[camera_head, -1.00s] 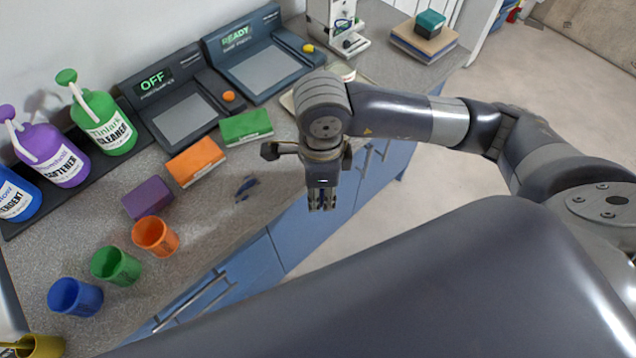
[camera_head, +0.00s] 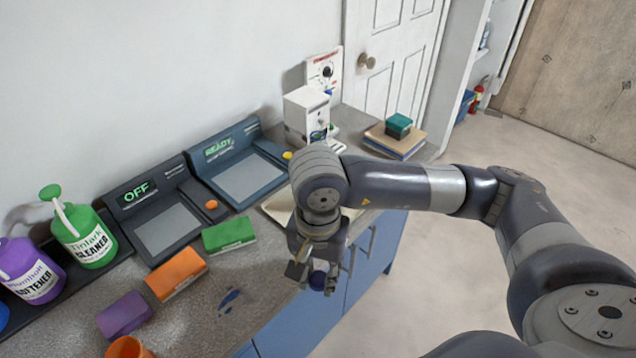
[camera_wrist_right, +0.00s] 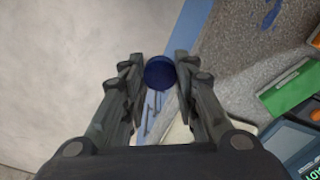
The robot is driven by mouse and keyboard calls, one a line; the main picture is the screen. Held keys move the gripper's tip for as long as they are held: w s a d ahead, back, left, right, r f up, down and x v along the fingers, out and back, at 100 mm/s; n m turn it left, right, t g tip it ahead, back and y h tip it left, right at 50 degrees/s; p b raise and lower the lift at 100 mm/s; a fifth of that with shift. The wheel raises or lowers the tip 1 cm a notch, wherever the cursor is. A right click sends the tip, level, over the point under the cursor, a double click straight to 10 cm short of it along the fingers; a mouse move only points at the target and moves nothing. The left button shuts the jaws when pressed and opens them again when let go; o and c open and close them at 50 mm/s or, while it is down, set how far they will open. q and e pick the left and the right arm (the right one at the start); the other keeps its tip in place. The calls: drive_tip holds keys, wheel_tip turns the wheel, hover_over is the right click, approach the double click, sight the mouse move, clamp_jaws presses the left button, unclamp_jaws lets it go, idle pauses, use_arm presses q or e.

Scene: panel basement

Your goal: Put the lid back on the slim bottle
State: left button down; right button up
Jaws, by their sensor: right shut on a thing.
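My right gripper (camera_head: 320,288) hangs over the front edge of the counter, pointing down. It is shut on a dark blue round thing (camera_head: 318,278), which looks like the lid. In the right wrist view the blue lid (camera_wrist_right: 160,72) sits between the two fingertips of the right gripper (camera_wrist_right: 158,66), with its round face towards the camera. Blue cabinet fronts and floor show beneath it. I cannot make out a slim bottle in either view. My left gripper is not in view.
A pale tray or board (camera_head: 278,205) lies behind the right gripper. Green (camera_head: 229,234), orange (camera_head: 176,274) and purple (camera_head: 125,315) blocks and a blue mark (camera_head: 229,299) are on the counter (camera_head: 255,285). Two consoles, a white machine (camera_head: 306,115) and jugs stand along the wall.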

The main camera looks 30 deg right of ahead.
drive_tip(key=r+n, duration=0.1)
drive_tip(key=n, duration=0.1)
drive_tip(key=d+n, duration=0.1)
drive_tip(key=n, duration=0.1)
drive_tip(key=shift+w+r, duration=0.2)
drive_tip(key=shift+r, duration=0.15)
drive_tip(key=n, duration=0.1)
drive_tip(key=r+n, duration=0.1)
drive_tip(key=n, duration=0.1)
drive_tip(key=d+n, duration=0.1)
drive_tip(key=n, duration=0.1)
drive_tip(key=shift+r, duration=0.4)
